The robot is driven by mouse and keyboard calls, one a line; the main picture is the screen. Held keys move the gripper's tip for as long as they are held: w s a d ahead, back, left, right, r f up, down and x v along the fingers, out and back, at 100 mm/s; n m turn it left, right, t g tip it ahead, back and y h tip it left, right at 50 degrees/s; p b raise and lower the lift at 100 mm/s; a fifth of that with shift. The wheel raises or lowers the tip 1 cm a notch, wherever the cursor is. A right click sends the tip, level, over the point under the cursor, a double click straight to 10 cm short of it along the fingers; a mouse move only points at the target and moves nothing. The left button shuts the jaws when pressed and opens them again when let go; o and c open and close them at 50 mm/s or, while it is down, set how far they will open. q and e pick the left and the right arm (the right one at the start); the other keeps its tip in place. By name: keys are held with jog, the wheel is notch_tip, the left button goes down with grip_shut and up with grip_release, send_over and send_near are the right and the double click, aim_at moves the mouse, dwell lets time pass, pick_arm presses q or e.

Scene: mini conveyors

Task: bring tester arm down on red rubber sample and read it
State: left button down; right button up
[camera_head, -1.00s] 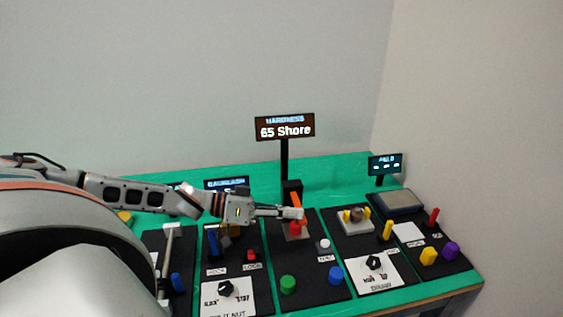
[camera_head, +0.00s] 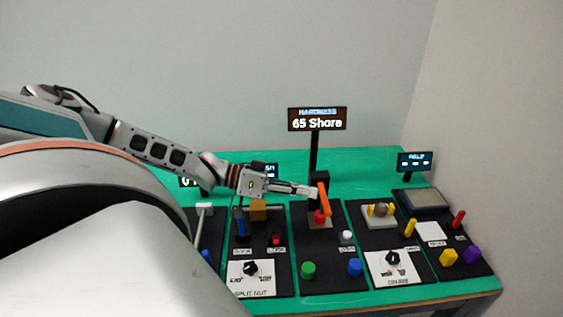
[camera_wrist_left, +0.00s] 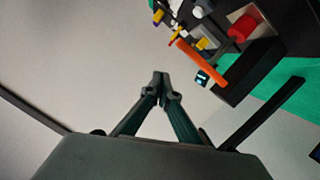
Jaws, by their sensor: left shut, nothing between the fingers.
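The orange tester arm (camera_head: 324,201) slants down from a black post in the head view, its lower end near the red rubber sample (camera_head: 319,216). I cannot tell whether they touch. The sample sits on a light pad. The display above (camera_head: 317,120) reads "HARDNESS 65 Shore". My left gripper (camera_head: 314,192) is shut and empty, just left of the orange arm. In the left wrist view its fingertips (camera_wrist_left: 160,78) meet, with the orange arm (camera_wrist_left: 200,62) apart from them and the red sample (camera_wrist_left: 241,29) beyond. My right gripper is out of view.
A green knob (camera_head: 308,269), a blue knob (camera_head: 355,267) and a white button (camera_head: 346,236) are on the same black panel. Other panels with knobs and pegs flank it on the green table (camera_head: 365,162). A wall is behind.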

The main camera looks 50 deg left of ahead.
pick_arm(q)
jog(key=v, duration=0.6)
jog(key=shift+s+r, duration=0.25)
jog(key=shift+s, duration=0.1)
dwell(0.6)
